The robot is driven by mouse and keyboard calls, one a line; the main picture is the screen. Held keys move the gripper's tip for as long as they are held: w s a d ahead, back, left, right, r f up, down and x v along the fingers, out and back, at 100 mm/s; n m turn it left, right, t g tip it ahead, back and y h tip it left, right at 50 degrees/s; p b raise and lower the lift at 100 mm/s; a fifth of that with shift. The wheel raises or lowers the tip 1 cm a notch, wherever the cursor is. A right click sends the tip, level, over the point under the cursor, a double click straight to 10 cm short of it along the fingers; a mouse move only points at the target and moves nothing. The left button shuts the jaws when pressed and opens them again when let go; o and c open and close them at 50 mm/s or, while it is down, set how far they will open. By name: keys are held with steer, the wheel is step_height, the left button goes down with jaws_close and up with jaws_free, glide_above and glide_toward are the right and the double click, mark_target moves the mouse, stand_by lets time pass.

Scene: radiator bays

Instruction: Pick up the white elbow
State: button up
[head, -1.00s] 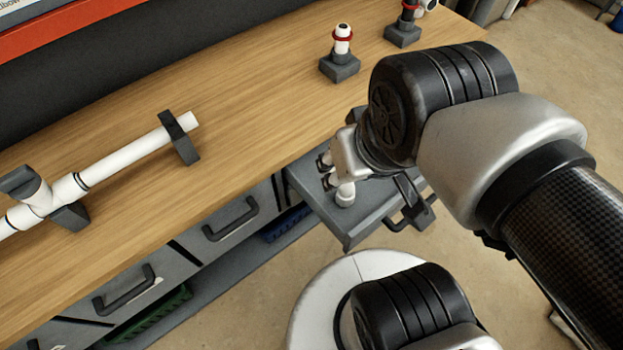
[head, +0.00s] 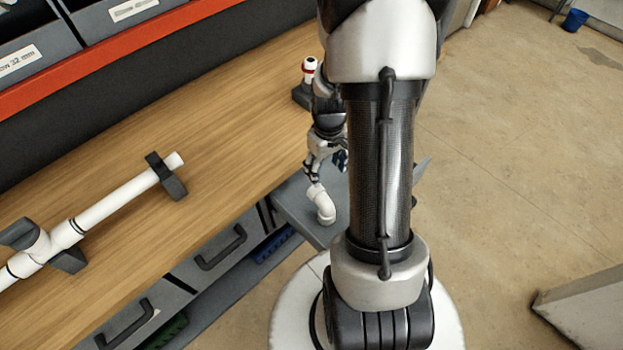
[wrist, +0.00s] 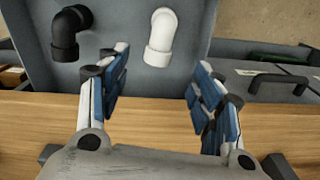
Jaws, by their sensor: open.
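The white elbow (wrist: 160,38) lies in the open grey drawer (wrist: 120,70), seen in the wrist view between and beyond my fingertips. It also shows in the head view (head: 322,205), just below my gripper (head: 318,170). In the wrist view my gripper (wrist: 155,90) is open, with blue-padded fingers apart and nothing between them. The fingers do not touch the elbow in that view. A black elbow (wrist: 70,32) lies in the same drawer to the left of the white one. The black elbow is hidden in the head view.
The wooden bench (head: 130,150) carries a white pipe assembly (head: 100,212) in dark clamps. A grey holder with a white, red-ringed fitting (head: 308,72) stands near my arm. Closed drawers with dark handles (head: 220,248) are below. Open floor (head: 530,150) lies to the right.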

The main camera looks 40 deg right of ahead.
mark_target(324, 199)
step_height(324, 199, down, 12)
steer(key=b, duration=0.4)
steer(key=shift+f, duration=0.25)
steer(key=f, duration=0.1)
steer(key=f+b, duration=0.1)
steer(key=f, duration=0.1)
steer(key=f+b, duration=0.1)
steer(key=f, duration=0.1)
steer(key=shift+s+a+f, duration=0.15)
steer(key=shift+s+a, duration=0.05)
steer(key=shift+s, duration=0.05)
steer(key=shift+c, duration=0.4)
steer(key=c, duration=1.1)
